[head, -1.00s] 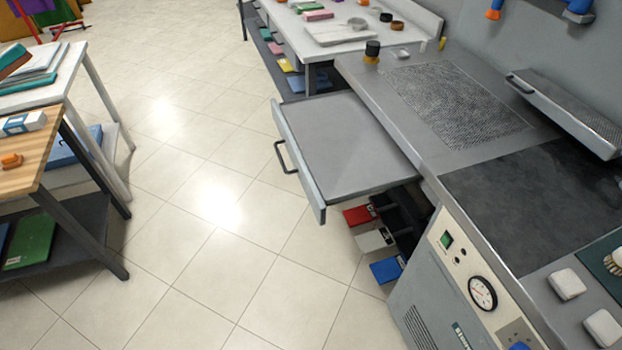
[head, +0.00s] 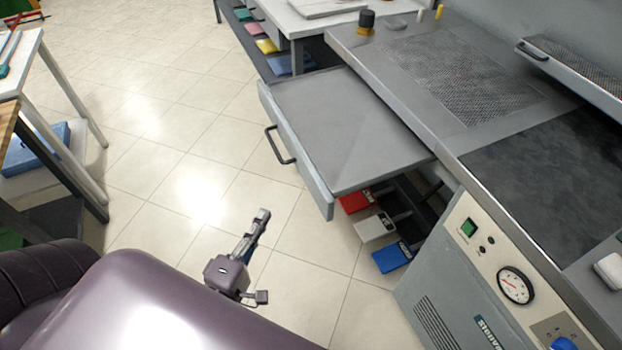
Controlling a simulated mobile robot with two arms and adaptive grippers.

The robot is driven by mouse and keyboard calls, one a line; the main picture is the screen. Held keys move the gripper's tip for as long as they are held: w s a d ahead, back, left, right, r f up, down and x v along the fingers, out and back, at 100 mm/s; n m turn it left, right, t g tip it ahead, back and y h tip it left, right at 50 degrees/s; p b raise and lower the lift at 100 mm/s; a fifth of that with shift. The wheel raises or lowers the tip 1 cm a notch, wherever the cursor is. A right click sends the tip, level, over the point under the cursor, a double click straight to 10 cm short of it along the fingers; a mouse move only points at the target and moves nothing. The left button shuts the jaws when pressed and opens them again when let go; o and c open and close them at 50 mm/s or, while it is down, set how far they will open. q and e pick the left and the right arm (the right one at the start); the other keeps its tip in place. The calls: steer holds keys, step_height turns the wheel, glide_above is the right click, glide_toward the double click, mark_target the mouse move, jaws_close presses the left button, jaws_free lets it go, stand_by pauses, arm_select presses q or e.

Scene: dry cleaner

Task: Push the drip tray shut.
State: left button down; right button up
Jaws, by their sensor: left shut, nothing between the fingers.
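The drip tray (head: 345,125) is a wide, flat grey drawer with a dark bar handle (head: 279,145) on its front panel. It sticks out to the left from under the worktop of the grey machine, pulled well open. My left gripper (head: 262,215) is in the lower middle of the head view, over the floor, to the left of and below the tray front in the picture. It is shut and empty, apart from the tray and its handle. My right gripper is not in view.
The grey machine (head: 487,262) with gauge and switches stands on the right. Red, white and blue boxes (head: 393,257) lie under the tray. A white table (head: 312,22) stands behind. Tables (head: 72,150) stand at left. Tiled floor (head: 170,190) between is clear.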

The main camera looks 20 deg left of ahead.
arm_select(q)
steer(key=p, duration=0.2)
glide_toward(302, 169)
steer(key=w+a, duration=0.3)
steer(key=shift+w+d+r+p, duration=0.2)
steer(key=shift+w+d+p, duration=0.3)
steer(key=shift+w+d, duration=0.8)
